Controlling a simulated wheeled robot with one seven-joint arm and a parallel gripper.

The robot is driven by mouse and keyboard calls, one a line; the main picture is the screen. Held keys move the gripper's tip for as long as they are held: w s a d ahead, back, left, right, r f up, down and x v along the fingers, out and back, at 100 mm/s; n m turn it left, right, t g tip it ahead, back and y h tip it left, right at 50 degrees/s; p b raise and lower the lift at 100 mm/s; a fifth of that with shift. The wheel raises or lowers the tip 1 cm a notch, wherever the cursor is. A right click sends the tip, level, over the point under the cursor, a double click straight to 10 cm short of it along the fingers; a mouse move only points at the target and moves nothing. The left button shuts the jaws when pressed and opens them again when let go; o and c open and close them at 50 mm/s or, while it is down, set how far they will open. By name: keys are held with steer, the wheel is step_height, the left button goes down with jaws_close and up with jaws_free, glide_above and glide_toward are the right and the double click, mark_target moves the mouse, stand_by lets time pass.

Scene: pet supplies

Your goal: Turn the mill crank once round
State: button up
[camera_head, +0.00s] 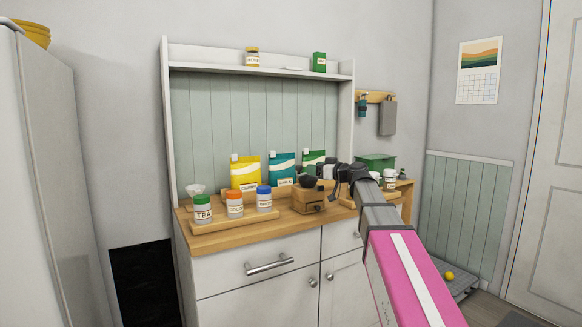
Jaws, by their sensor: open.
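The mill (308,200) is a small wooden box with a dark top, standing on the wooden counter at the right of the jars. Its crank cannot be made out at this size. My gripper (338,183) is open, just right of the mill and close to its top. It shows small and dark at the end of my arm, and whether it touches the mill cannot be told. My arm hides part of the counter behind and to the right.
Jars labelled tea (203,210), cocoa (235,205) and one with a blue lid (264,199) stand on a wooden tray (225,224) left of the mill. Yellow (245,172) and teal (283,166) bags stand behind. A green box (376,162) is at right.

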steer(key=x, duration=1)
steer(key=shift+w+a, duration=0.1)
steer(key=shift+c, duration=0.3)
jaws_close()
